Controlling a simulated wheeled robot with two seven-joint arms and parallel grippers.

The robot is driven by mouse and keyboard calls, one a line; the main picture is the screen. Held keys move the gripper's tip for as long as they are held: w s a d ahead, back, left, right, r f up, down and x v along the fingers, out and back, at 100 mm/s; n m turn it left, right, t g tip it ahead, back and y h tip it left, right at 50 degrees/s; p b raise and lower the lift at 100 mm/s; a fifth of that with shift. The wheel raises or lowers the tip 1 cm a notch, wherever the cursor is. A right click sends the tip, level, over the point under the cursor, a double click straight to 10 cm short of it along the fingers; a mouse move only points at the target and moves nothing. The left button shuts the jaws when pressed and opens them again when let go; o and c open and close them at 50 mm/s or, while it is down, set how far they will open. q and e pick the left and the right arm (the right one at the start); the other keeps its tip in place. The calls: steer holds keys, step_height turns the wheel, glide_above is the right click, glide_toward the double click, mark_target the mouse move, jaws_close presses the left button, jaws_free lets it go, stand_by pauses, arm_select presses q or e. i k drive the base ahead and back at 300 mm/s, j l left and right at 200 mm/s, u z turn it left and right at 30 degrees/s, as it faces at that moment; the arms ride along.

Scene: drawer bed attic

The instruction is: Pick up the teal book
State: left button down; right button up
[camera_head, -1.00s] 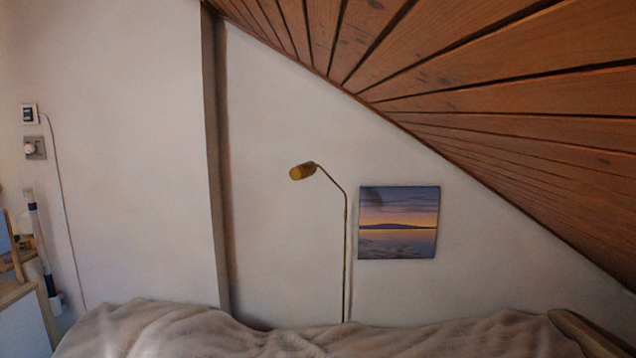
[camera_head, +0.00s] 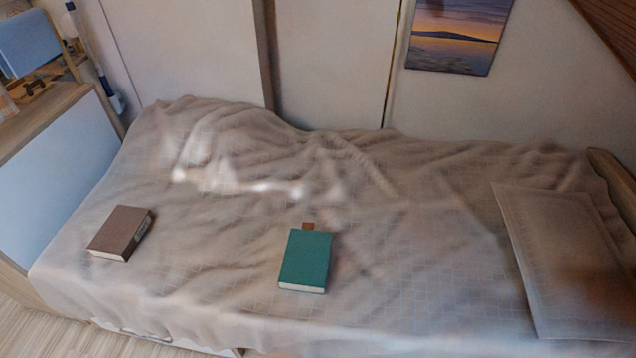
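The teal book (camera_head: 306,258) lies flat on the bed (camera_head: 400,285), left of the bed's middle and towards its front edge. Its page edge faces me, and a small brown tab (camera_head: 308,226) shows at its far end. Neither of my grippers is in the head view.
A brown book (camera_head: 121,233) lies on the bed to the left of the teal one, with clear blanket between them. A pillow (camera_head: 575,260) lies at the right end. A wooden cabinet (camera_head: 55,180) stands at the left end. A picture (camera_head: 459,36) hangs on the wall behind.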

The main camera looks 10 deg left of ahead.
mark_target(306, 260)
steer(key=j+z, duration=0.35)
steer(key=k+j+z, duration=0.15)
steer(key=z, duration=0.15)
steer(key=k+j+z, duration=0.1)
steer(key=j+z, duration=0.25)
